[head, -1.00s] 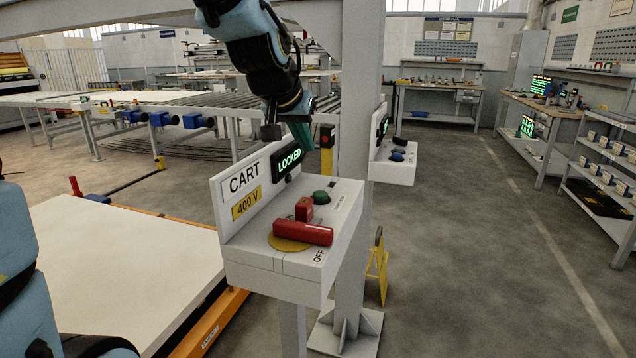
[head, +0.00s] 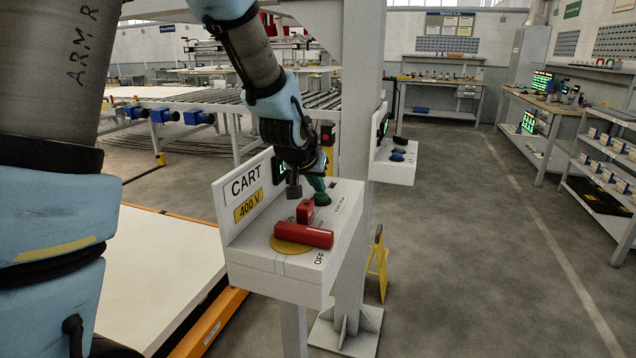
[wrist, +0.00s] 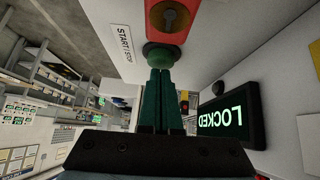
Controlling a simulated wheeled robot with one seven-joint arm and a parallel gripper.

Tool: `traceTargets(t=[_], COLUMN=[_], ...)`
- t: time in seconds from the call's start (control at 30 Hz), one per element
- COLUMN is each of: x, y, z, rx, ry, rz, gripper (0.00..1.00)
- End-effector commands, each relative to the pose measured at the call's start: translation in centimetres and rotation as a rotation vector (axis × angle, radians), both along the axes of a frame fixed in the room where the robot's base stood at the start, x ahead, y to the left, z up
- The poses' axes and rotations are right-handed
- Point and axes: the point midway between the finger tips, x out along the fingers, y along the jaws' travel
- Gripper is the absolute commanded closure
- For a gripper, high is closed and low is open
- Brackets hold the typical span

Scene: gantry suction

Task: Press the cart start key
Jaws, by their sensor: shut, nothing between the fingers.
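The cart control box (head: 275,270) stands on a post, with a "CART 400 V" panel. Its green start key (head: 321,200) is a round button on the top face, partly covered by my fingers. My gripper (head: 318,188) is shut and empty, pointing down at the key. In the wrist view, the shut green fingers (wrist: 161,75) end at the green key (wrist: 161,54); I cannot tell whether they touch or press it. A "START / STOP" label (wrist: 123,42) is beside it. The display (wrist: 229,115) reads "LOCKED" in green; in the head view my gripper mostly hides it.
A red rotary handle (head: 303,236) on a yellow disc lies in front of the key, near "OFF". A grey column (head: 358,120) rises just behind the box, with a second control box (head: 392,172) to the right. A low platform (head: 165,260) is at left.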

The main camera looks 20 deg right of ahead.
Motion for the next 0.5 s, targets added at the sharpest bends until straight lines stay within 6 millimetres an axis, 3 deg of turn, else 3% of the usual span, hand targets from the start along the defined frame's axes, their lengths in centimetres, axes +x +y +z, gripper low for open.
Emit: traceTargets(t=[0.33,0.5], x=[0.0,0.0], y=[0.0,0.0], z=[-0.2,-1.4], rx=[0.000,0.000], ry=[0.000,0.000], rz=[0.000,0.000], gripper=[1.00,1.00])
